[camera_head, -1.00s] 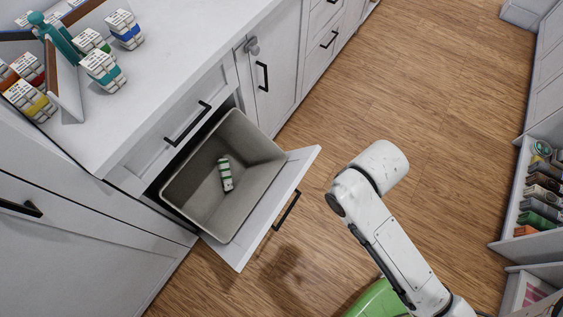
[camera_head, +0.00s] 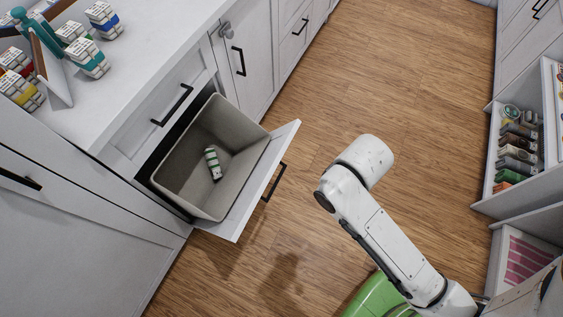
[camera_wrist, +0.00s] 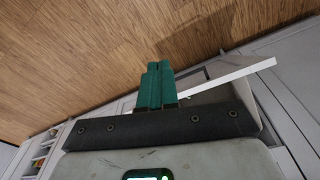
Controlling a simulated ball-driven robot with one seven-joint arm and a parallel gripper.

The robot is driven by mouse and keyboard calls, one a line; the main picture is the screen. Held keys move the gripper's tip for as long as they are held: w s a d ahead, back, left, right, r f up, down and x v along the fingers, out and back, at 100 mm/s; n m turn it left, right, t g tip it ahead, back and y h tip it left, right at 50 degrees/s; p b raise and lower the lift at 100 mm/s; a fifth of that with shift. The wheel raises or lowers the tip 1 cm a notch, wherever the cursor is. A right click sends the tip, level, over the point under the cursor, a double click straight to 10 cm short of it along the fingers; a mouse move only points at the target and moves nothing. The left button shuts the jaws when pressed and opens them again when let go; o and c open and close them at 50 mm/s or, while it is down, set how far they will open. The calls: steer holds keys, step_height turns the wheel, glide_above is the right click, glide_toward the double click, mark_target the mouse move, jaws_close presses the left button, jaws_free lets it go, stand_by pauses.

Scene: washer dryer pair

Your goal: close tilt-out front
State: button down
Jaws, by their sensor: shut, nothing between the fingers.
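The tilt-out front (camera_head: 262,184) is a white panel with a black bar handle (camera_head: 273,182). It stands open, leaning out from the cabinet, in the middle left of the head view. A grey bin (camera_head: 186,180) sits behind it, with a green-and-white can (camera_head: 212,162) inside. In the wrist view a white panel edge (camera_wrist: 228,75), seemingly the same front, lies just right of my gripper (camera_wrist: 156,68). The two green fingers are together with nothing between them. I cannot tell whether they touch the panel. The head view shows my arm right of the front, but not my fingers.
A white counter (camera_head: 130,85) with several small labelled boxes is at upper left. Closed cabinets run along the left. Open shelves with several packages (camera_head: 515,150) stand at right. The wooden floor (camera_head: 400,70) between is clear.

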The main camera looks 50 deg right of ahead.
steer(key=w+d+f+n+t+h+b, duration=0.2)
steer(key=w+d+f+n+t+b, duration=0.1)
steer(key=w+d+f+t+b, duration=0.5)
steer(key=w+d+f+n+t+h+b, duration=0.3)
steer(key=w+d+f+t+b, duration=0.2)
steer(key=w+f+b, duration=0.6)
steer(key=s+a+f+n+t+y+b, duration=0.4)
steer(key=f+n+t+y+b, duration=0.15)
steer(key=n+b, duration=0.3)
steer(key=s+a+f+n+t+y+b, duration=0.45)
steer(key=f+n+y+b, duration=0.25)
steer(key=b, duration=0.2)
steer(key=x, duration=1.4)
steer(key=shift+d+g, duration=0.2)
steer(key=shift+g, duration=0.1)
steer(key=shift+r+n, duration=0.1)
steer(key=shift+n, duration=0.15)
